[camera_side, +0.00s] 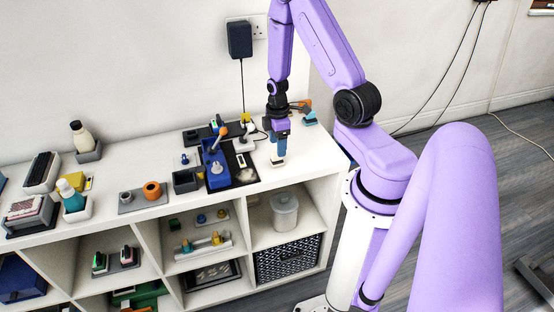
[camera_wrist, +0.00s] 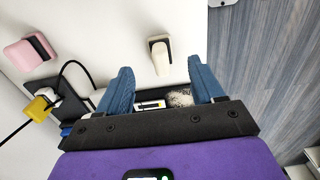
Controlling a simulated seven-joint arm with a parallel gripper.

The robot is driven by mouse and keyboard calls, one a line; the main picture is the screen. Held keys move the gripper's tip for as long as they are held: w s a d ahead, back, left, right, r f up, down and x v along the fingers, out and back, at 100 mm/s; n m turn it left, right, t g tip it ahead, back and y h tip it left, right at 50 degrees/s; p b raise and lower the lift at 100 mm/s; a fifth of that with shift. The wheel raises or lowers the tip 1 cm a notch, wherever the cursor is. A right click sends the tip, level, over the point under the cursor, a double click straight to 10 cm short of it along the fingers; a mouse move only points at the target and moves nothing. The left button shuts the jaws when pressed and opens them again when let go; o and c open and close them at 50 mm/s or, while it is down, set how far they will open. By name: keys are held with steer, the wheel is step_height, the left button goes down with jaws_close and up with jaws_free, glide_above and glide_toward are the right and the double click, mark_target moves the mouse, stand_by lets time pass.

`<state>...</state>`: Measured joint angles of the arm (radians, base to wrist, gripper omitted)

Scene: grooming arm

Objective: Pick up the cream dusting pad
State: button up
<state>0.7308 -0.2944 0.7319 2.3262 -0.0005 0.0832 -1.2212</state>
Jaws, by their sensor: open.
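The cream dusting pad (camera_wrist: 161,60) is a small cream block with a dark part at one end. In the wrist view it lies on the white top just beyond my gripper (camera_wrist: 162,78), roughly centred between the two blue fingers. The fingers are wide apart with nothing held between them. In the side view my gripper (camera_side: 279,150) points down over the right part of the white top. The cream pad (camera_side: 277,162) shows just below the fingertips there, partly hidden; I cannot tell whether they touch.
A black mat with a pale, fluffy patch (camera_side: 246,175) and a blue holder (camera_side: 214,163) stand to the left. A pink block (camera_wrist: 26,53) and a black cable (camera_wrist: 75,64) lie nearby. The white top's edge (camera_wrist: 205,30) is close on the right.

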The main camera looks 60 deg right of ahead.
mark_target(277, 160)
steer(key=shift+w+a+f, duration=0.1)
steer(key=shift+a+f, duration=0.05)
steer(key=shift+f, duration=2.8)
steer(key=c, duration=1.1)
